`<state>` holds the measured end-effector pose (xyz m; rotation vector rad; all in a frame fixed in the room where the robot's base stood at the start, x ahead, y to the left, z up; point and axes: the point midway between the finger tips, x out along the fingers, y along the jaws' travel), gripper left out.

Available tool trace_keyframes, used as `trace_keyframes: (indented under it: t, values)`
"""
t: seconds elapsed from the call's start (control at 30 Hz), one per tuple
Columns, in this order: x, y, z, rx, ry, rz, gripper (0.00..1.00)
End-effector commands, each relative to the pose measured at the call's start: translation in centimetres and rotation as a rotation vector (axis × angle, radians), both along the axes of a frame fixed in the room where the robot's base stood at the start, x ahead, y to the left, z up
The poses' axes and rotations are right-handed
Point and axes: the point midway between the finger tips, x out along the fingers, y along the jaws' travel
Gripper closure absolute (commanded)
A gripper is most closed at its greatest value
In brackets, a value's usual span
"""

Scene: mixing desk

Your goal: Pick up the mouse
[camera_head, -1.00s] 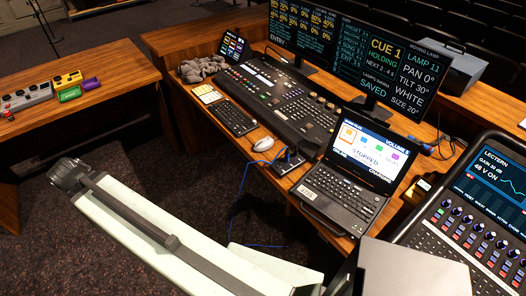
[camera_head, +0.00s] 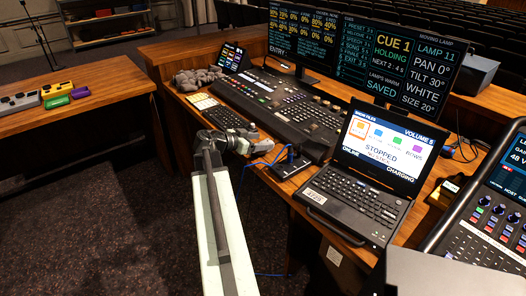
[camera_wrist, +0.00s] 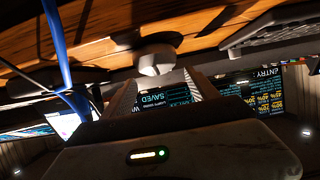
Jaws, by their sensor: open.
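The white mouse (camera_head: 251,136) lies on the desk, partly hidden behind my gripper in the head view. My gripper (camera_head: 238,143) is at the desk's front edge, just left of and in front of the mouse. In the wrist view, which looks upside down, the pale mouse (camera_wrist: 155,62) is just beyond the gap between the fingers of my gripper (camera_wrist: 160,84). The gripper is open, with nothing visibly held. Whether a finger touches the mouse cannot be told.
A black keyboard (camera_head: 226,115) lies left of the mouse and a mixing console (camera_head: 275,103) behind it. A small dark box (camera_head: 291,164) with a blue cable (camera_wrist: 58,45) is at the right. An open laptop (camera_head: 360,187) stands farther right.

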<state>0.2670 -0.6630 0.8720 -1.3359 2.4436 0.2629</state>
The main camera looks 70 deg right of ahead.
Motion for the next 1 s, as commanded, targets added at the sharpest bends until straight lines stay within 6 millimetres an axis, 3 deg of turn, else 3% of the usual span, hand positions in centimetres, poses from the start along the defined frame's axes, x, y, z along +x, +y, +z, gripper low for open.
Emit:
trace_keyframes:
  t: [0.17,0.4,0.6,0.63,0.87,1.0]
  values:
    - [-0.4,-0.8,-0.7,0.002,0.001,-0.001,0.32]
    - [-2.3,-3.9,-2.4,0.002,0.001,-0.001,0.32]
    - [-2.5,-4.0,-2.3,0.002,0.001,0.001,0.32]
    - [-2.5,-4.0,-2.3,0.002,0.001,0.001,0.35]
    - [-2.5,-4.0,-2.3,0.002,0.001,0.0,0.98]
    - [-2.5,-4.0,-2.2,0.002,0.001,0.0,0.98]
